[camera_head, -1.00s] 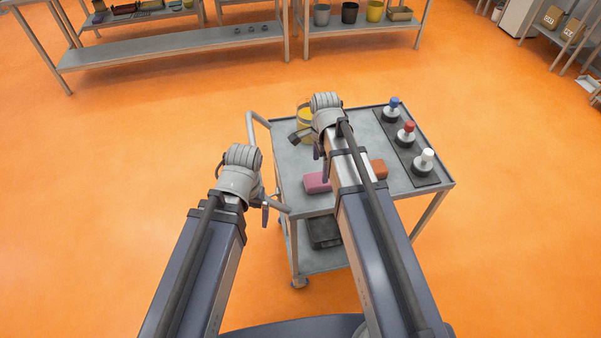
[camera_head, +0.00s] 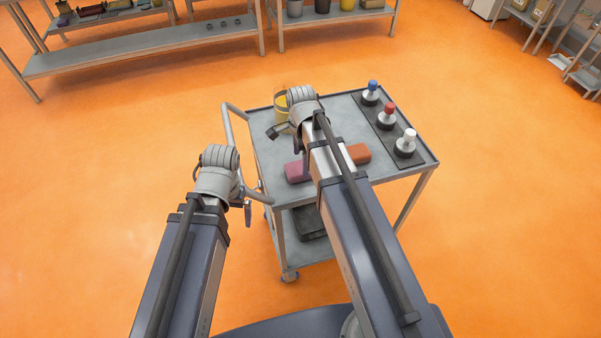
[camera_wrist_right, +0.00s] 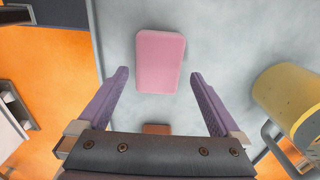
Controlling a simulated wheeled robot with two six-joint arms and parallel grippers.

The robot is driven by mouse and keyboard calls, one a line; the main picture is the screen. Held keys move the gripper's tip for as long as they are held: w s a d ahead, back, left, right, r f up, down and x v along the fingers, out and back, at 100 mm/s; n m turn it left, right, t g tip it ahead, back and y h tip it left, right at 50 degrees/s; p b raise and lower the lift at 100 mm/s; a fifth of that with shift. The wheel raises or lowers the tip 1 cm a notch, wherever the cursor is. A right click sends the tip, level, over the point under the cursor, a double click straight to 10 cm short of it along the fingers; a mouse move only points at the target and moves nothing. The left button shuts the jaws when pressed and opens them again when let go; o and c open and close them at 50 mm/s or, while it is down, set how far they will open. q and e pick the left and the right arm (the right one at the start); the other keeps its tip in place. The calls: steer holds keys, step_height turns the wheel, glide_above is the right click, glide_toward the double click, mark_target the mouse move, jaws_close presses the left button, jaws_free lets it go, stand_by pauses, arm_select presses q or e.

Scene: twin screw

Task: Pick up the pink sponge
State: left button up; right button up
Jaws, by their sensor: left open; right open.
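The pink sponge (camera_head: 298,171) lies on the cart's grey top, partly hidden behind my right arm in the head view. In the right wrist view the pink sponge (camera_wrist_right: 160,62) is a rounded block lying flat, ahead of the fingertips and centred between them. My right gripper (camera_wrist_right: 159,75) is open and empty, with a purple finger on either side. In the head view my right gripper (camera_head: 289,145) is over the cart, largely hidden by its own wrist. My left gripper (camera_head: 246,208) is open beside the cart's left edge, with its fingers barely visible.
The cart (camera_head: 345,108) also carries an orange block (camera_head: 358,153), a yellow container (camera_head: 281,108) and a dark strip with blue, red and white-topped pieces (camera_head: 387,117). The yellow container (camera_wrist_right: 290,100) stands right of my right gripper. The cart's handle (camera_head: 236,135) rises near my left gripper.

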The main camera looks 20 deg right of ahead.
step_height(320, 180, down, 4)
steer(key=b, duration=0.3)
steer(key=shift+s+d+f, duration=0.1)
arm_select(q)
step_height(320, 180, down, 4)
arm_select(e)
steer(key=c, duration=1.3)
step_height(320, 180, up, 10)
steer(key=p, duration=1)
arm_select(q)
step_height(320, 180, up, 10)
